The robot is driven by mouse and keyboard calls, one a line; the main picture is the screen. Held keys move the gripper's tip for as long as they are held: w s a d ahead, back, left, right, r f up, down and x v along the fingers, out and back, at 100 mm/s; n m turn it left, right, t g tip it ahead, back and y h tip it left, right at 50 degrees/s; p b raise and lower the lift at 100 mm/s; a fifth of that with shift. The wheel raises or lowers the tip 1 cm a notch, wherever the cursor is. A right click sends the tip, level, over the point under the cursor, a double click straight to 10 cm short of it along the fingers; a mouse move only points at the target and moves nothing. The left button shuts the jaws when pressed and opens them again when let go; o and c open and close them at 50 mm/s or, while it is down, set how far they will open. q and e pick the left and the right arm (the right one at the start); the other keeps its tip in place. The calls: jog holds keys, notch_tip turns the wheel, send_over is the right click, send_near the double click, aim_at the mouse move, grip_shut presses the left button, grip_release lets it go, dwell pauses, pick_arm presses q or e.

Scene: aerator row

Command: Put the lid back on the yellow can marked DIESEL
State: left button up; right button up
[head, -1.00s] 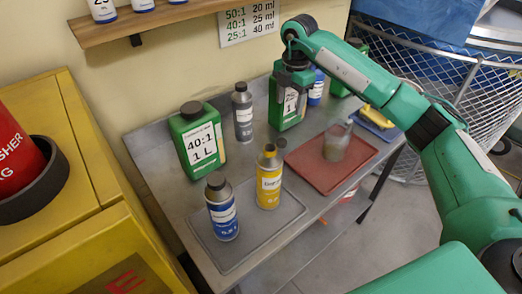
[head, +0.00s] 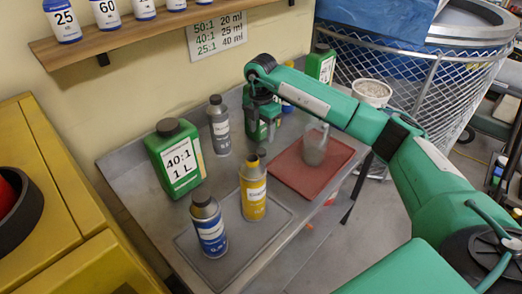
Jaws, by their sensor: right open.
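The yellow can (head: 253,192) stands upright on the grey bench, with a white label whose print is too small to read. Its top (head: 250,162) is greyish. A small dark round piece (head: 262,154), possibly the lid, shows just behind its top to the right; I cannot tell whether it touches the can. My right gripper (head: 262,112) points down in front of the smaller green can (head: 252,128) at the back, above and behind the yellow can. It is open, and I see nothing held. My left gripper is out of view.
A large green can (head: 176,158) and a grey bottle (head: 219,128) stand behind. A red tray (head: 290,172) with a clear cup (head: 315,148) lies right.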

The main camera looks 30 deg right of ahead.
aim_at(261, 150)
jog(key=shift+f, duration=0.8)
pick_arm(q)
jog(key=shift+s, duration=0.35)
pick_arm(e)
jog(key=shift+f, duration=0.1)
jog(key=shift+f, duration=0.4)
notch_tip(261, 150, down, 4)
jog(key=shift+r+p, duration=0.15)
jog(key=shift+p, duration=0.35)
jog(key=shift+f, duration=0.35)
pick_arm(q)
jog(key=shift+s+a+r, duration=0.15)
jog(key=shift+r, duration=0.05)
pick_arm(e)
jog(key=shift+f, duration=0.15)
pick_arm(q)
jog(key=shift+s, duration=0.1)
